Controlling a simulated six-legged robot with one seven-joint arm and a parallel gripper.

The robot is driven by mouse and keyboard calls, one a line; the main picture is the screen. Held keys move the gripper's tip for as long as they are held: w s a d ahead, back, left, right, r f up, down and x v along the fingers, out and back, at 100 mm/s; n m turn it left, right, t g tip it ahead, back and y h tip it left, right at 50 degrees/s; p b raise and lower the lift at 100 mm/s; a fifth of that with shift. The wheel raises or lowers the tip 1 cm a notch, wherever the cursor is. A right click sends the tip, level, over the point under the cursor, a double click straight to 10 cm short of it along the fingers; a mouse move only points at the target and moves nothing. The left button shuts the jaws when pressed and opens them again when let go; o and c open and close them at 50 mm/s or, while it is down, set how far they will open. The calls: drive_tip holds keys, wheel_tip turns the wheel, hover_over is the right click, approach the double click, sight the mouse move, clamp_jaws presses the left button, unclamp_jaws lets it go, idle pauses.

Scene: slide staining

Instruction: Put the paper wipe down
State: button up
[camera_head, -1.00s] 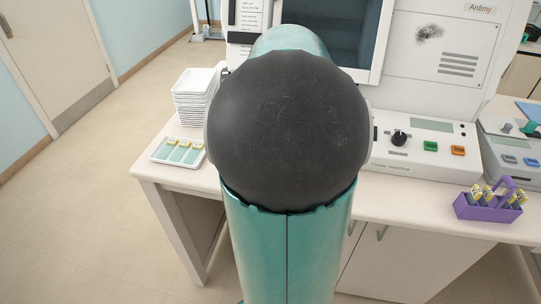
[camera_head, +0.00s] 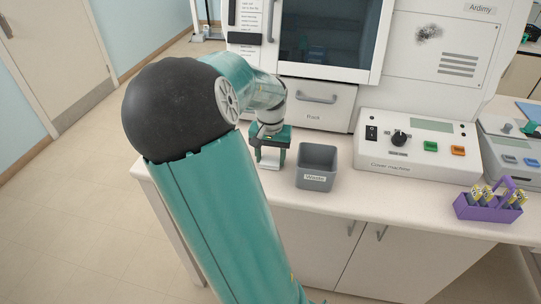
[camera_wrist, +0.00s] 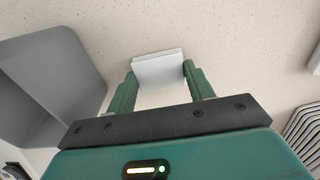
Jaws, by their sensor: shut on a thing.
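The paper wipe (camera_wrist: 158,68) is a small white folded pad between the two green fingers in the wrist view. My gripper (camera_wrist: 160,76) is shut on it, with a finger at each side. In the head view my gripper (camera_head: 269,158) points down at the bench top (camera_head: 345,205), just left of the grey waste bin. The wipe shows there only as a small pale patch (camera_head: 269,165) under the gripper. I cannot tell whether it touches the bench.
The grey waste bin (camera_head: 316,167) stands close to the right of my gripper. The cover machine (camera_head: 416,144) is farther right, then a purple slide carrier (camera_head: 490,204).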

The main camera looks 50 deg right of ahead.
sight(270, 160)
drive_tip(key=o, duration=0.9)
drive_tip(key=shift+f, duration=0.1)
drive_tip(key=shift+o, duration=0.2)
wheel_tip(270, 160, up, 14)
drive_tip(key=s+a+n+t, duration=0.1)
drive_tip(key=a+n, duration=0.5)
drive_tip(key=a, duration=1.2)
drive_tip(key=s+a+n+t, duration=0.1)
drive_tip(key=a+n+t, duration=0.3)
drive_tip(key=a, duration=1.4)
drive_tip(key=n, duration=0.3)
drive_tip(key=shift+s+f+t, duration=0.3)
